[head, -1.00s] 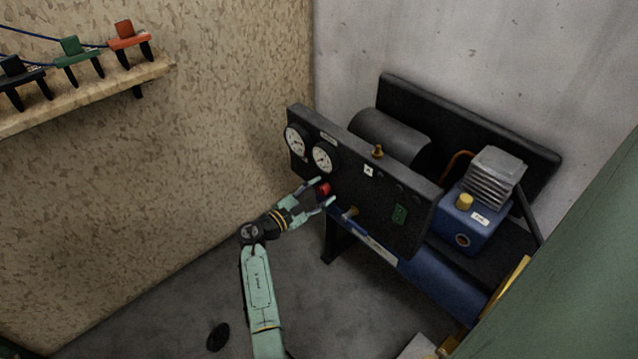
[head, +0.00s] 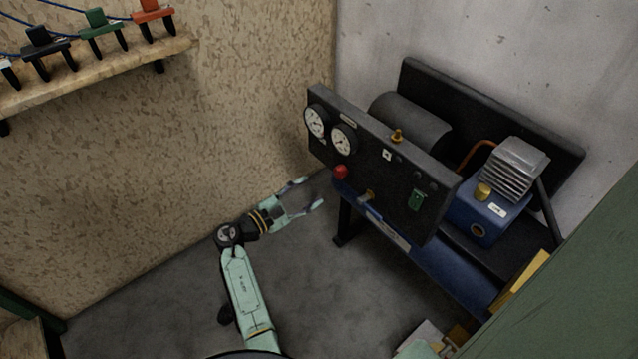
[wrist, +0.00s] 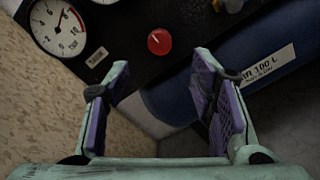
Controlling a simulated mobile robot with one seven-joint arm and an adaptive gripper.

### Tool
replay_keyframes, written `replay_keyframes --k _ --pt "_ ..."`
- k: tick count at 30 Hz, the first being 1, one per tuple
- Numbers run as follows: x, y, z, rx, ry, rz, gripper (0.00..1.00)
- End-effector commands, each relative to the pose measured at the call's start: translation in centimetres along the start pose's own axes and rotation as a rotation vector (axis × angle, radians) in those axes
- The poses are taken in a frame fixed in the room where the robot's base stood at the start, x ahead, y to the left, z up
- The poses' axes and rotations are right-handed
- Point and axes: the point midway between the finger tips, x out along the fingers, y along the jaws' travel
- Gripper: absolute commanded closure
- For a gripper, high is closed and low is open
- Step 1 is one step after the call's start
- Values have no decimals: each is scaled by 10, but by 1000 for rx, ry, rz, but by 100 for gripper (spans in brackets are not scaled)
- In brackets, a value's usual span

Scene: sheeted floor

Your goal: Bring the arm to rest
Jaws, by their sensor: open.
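My gripper (head: 312,192) is open and empty in the head view. It is in front of and a little below the black gauge panel, apart from it. My pale green arm reaches up from the bottom of the view. The red knob (head: 340,172) on the panel (head: 405,190) is up and to the right of my fingers. In the wrist view, my gripper's two purple-padded fingers (wrist: 160,85) are spread with nothing between them. The red knob (wrist: 159,41) shows beyond them, with a gauge (wrist: 58,26) at the upper left.
A blue tank (head: 440,272) carries the panel and a compressor head (head: 515,168) against the grey wall. A shelf (head: 95,75) with coloured clamps is on the chipboard wall at left. A green surface (head: 570,290) borders the right. Grey floor around my arm is mostly clear.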

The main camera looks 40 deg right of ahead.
Motion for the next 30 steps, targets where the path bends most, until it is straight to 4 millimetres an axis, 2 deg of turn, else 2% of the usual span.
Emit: replay_keyframes --k 5,19,22,23,26,29,30 --pt "-11 0 0 1 -1 0 49" --pt "-11 0 0 1 0 0 49" --pt "-15 7 -2 21 17 11 49" --pt "-18 13 -4 38 32 20 49" --pt "-41 47 -15 143 127 73 49" --pt "-82 100 -27 307 282 152 49" --pt "-103 123 -31 379 354 185 49"
